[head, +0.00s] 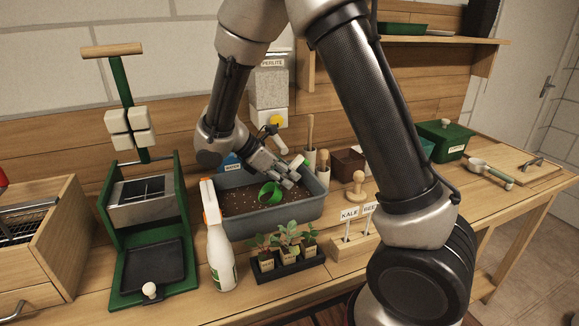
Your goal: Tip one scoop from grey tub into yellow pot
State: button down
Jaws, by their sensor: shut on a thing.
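The grey tub (276,217) stands on the bench and holds dark brown soil with pale specks. My gripper (287,178) is over the right part of the tub and is shut on a green scoop (270,192). The scoop's bowl is low at the soil, but I cannot tell whether it touches the soil or how full it is. I cannot make out a yellow pot; my arm hides part of the bench.
A white spray bottle (218,245) stands at the tub's front left. A black tray of seedlings (289,269) and a wooden label block (352,243) are in front. The perlite dispenser (268,88) is behind. A green press (150,233) stands left.

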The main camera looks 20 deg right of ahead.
jog(key=shift+a+f, duration=0.15)
jog(key=shift+f, duration=0.35)
jog(key=shift+a+f, duration=0.2)
jog(key=shift+a, duration=0.1)
jog(key=shift+a+y, duration=0.4)
jog(key=shift+a+f+y, duration=0.15)
jog(key=shift+f+y, duration=0.05)
jog(key=shift+y, duration=0.3)
jog(key=shift+d+f+y, duration=0.2)
jog(key=shift+d+y, duration=0.15)
jog(key=shift+y, duration=0.55)
jog(key=shift+d+y, duration=0.1)
jog(key=shift+y, duration=0.6)
jog(key=shift+r, duration=0.3)
jog(key=shift+d+r+y, duration=0.35)
jog(key=shift+r+y, duration=0.3)
jog(key=shift+r, duration=0.9)
jog(key=shift+d+r+y, duration=0.4)
jog(key=shift+r+y, duration=0.2)
jog(key=shift+r, duration=1)
jog(key=shift+d+r+y, duration=0.35)
jog(key=shift+r+y, duration=0.3)
jog(key=shift+r, duration=0.9)
